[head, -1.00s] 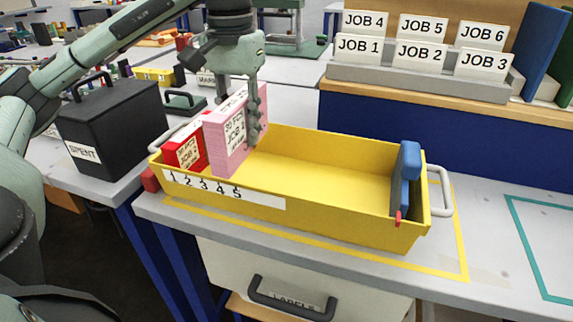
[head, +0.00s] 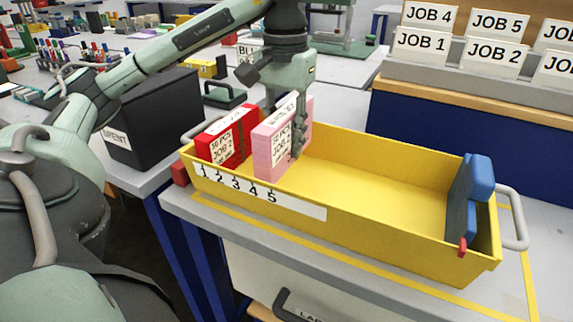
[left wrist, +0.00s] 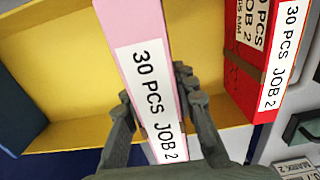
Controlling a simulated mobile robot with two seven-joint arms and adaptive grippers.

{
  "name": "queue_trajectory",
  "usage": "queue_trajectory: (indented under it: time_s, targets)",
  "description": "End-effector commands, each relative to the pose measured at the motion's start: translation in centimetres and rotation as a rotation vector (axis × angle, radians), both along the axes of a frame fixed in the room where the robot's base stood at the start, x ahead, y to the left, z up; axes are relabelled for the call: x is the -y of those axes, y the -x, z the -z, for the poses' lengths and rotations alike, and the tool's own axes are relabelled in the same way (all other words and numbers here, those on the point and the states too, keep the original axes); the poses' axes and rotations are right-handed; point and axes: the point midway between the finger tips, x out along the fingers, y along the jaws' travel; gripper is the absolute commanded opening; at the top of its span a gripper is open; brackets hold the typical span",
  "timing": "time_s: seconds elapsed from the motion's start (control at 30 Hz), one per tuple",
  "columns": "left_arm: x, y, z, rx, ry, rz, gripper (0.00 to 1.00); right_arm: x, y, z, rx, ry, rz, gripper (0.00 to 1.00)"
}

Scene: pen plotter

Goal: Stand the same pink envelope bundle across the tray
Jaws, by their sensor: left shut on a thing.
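The pink envelope bundle (head: 269,148) stands upright across the left part of the yellow tray (head: 375,224), its label facing up and front. It also fills the middle of the left wrist view (left wrist: 135,28), its label reading "30 PCS JOB 2". My left gripper (head: 293,140) reaches down from above and is shut on the pink bundle, one finger on each broad side. The bundle's lower edge is hidden behind the tray's front wall, so I cannot tell whether it touches the floor. My right gripper is not in view.
A red bundle (head: 229,140) stands left of the pink one, with a narrow gap between. A black "SPENT" box (head: 158,115) is left of the tray. Job cards (head: 455,45) stand behind right.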

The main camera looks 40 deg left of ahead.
Motion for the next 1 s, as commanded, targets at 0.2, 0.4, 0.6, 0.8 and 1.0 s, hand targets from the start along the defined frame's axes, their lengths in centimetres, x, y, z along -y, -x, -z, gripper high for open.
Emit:
queue_trajectory:
  time_s: [0.2,0.4,0.6,0.8,1.0]
  targets:
    - [-0.1,0.1,2.3,-0.002,-0.002,0.0,0.0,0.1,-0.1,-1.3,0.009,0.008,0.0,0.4]
    - [-0.1,0.0,4.3,0.0,-0.002,0.0,0.0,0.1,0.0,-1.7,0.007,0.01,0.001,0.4]
    - [0.0,0.0,4.2,0.002,-0.001,0.0,0.0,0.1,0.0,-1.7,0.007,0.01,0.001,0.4]
    - [0.0,0.0,4.6,0.002,-0.001,0.0,0.0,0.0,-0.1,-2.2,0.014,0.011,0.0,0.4]
    - [0.0,0.0,4.5,0.001,0.0,0.0,0.48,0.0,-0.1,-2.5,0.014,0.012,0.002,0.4]
